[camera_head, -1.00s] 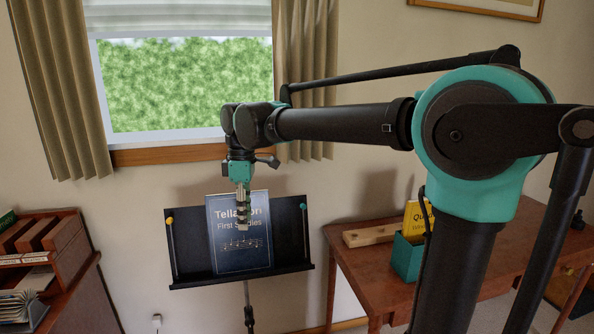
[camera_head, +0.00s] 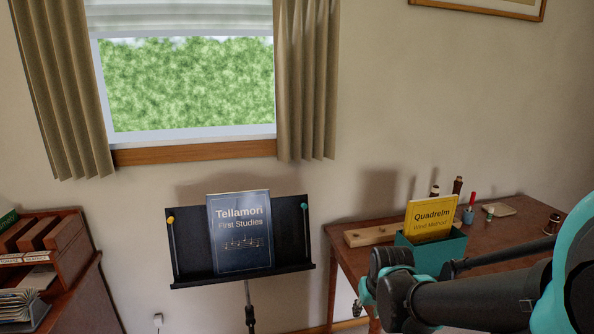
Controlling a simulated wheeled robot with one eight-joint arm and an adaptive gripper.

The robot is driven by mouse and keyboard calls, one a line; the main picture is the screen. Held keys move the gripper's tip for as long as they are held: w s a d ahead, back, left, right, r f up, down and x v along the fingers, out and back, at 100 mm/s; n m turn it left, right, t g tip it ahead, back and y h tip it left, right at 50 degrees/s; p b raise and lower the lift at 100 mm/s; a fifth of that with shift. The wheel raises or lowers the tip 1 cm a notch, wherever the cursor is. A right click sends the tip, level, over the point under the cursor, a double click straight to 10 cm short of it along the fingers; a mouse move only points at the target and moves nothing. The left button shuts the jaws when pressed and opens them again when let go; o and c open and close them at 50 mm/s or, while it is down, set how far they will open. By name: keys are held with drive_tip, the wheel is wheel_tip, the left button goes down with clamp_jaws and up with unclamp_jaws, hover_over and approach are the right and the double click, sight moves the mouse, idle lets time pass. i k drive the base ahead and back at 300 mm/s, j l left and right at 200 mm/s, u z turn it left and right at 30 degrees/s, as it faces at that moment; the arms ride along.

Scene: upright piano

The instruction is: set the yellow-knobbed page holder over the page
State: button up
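The yellow-knobbed page holder (camera_head: 171,236) is a thin upright rod at the left edge of the black music stand (camera_head: 192,261). Its yellow knob is at the top, and the rod stands left of the book, apart from it. A dark blue book titled "Tellamori First Studies" (camera_head: 239,258) stands on the stand's ledge. A second holder with a teal knob (camera_head: 304,224) stands at the stand's right edge, apart from the book. My arm is at the lower right, before the desk. My gripper's fingers are hidden or too unclear to make out.
A wooden desk (camera_head: 500,231) at the right bears a teal box (camera_head: 446,249) with a yellow book (camera_head: 433,220), a wooden block (camera_head: 372,235) and small items. A wooden shelf unit (camera_head: 75,283) stands at the left. The space before the stand is clear.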

sight(171, 220)
drive_tip(key=u, duration=1.3)
